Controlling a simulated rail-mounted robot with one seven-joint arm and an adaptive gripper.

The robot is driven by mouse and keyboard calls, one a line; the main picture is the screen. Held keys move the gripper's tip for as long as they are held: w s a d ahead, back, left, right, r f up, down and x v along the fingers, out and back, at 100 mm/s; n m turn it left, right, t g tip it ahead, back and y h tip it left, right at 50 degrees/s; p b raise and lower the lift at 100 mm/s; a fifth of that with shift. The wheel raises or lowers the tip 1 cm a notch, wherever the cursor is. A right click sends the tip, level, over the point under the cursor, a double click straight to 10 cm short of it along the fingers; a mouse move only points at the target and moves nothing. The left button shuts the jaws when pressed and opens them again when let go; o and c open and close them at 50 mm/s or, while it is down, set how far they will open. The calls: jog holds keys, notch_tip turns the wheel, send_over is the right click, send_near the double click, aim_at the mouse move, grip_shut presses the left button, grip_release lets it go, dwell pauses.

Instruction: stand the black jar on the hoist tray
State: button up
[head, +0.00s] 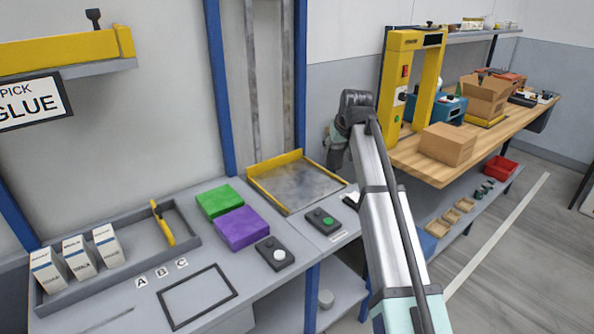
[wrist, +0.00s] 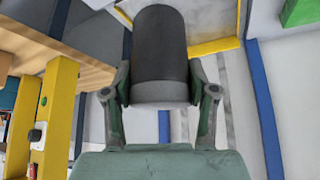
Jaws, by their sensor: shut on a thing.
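The black jar (wrist: 160,45) is between the two fingers of my gripper (wrist: 160,84) in the wrist view, with a grey band at its end nearer the palm. My gripper is shut on it. In the head view my gripper (head: 336,152) is up beside the right side of the hoist tray, partly behind my arm; I cannot make out the jar there. The hoist tray (head: 295,187) is a grey metal plate with a yellow rim, and it looks empty. Its yellow rim (wrist: 214,46) shows behind the jar in the wrist view.
A green block (head: 219,201) and a purple block (head: 241,228) lie left of the tray. Two button boxes (head: 275,253) (head: 321,220) sit in front. A yellow frame (head: 388,90) and a wooden bench (head: 435,168) with cartons stand at the right.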

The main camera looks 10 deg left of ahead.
jog(key=w+a+n+y+p, duration=0.1)
jog(key=w+a, duration=0.3)
jog(key=w, duration=0.4)
jog(key=w+a+n+p, duration=0.2)
jog(key=w+a, duration=0.2)
jog(key=w, duration=0.4)
jog(key=p, duration=0.3)
send_over(312, 186)
jog(key=shift+g+y, duration=0.3)
jog(key=shift+g, duration=0.1)
notch_tip(312, 186, down, 19)
jog(key=shift+s+f, duration=0.15)
jog(key=shift+f, duration=0.15)
jog(key=o, duration=1.3)
jog(key=shift+o, duration=0.2)
jog(key=b+v, duration=0.2)
jog(key=v, duration=1)
